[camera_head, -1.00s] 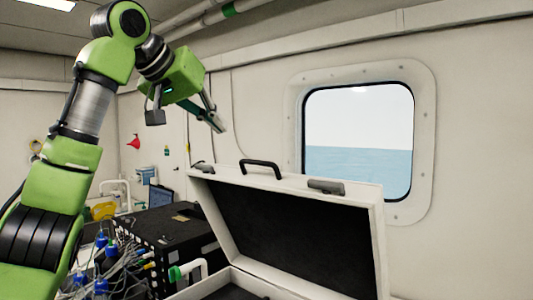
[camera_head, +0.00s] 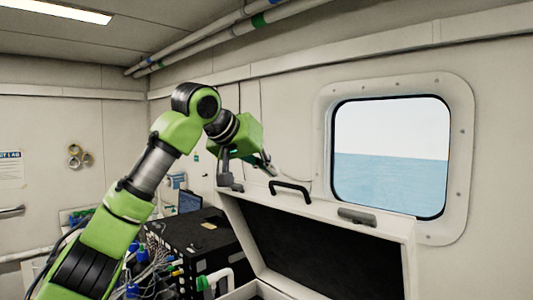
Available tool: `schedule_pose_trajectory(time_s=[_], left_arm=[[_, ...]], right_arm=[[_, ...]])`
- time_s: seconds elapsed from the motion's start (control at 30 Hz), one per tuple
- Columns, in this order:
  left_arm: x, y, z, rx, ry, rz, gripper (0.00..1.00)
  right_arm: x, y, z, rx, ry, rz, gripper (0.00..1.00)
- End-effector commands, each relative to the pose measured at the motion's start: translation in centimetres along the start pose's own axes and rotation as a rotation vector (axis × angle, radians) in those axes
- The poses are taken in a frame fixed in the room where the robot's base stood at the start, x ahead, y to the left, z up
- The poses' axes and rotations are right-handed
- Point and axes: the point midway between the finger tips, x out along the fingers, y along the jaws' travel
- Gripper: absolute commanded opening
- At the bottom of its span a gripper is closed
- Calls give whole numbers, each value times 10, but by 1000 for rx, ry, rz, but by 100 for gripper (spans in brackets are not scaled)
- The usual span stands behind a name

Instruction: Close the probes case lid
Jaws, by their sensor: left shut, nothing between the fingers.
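The probes case has a white lid (camera_head: 330,212) with a dark lining, standing raised and tilted back, in the lower middle. A black handle (camera_head: 291,187) and a grey latch (camera_head: 357,216) sit on its upper edge. Only part of the case's white base (camera_head: 240,291) shows at the bottom edge. My left gripper (camera_head: 251,174) is shut and empty, just above the lid's upper left corner, left of the handle. I cannot tell whether it touches the lid. My right gripper is not in view.
A black equipment box (camera_head: 190,240) with cables and blue connectors (camera_head: 140,255) stands left of the case. The wall with a window (camera_head: 390,157) is behind the lid. A blue screen (camera_head: 189,202) stands behind the box.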

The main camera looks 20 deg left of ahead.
Motion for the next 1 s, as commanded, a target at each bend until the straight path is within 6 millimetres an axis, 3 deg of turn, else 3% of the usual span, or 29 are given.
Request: schedule_pose_trajectory(time_s=[0.3,0.7,0.87,1.0], left_arm=[[-6,0,16,-1,1,0,0],[-6,0,18,-1,3,1,0],[-6,-3,23,-3,19,8,0],[-8,-7,31,-9,54,24,0]], right_arm=[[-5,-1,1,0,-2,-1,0],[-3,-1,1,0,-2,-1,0],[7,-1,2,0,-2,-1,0],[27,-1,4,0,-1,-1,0]])
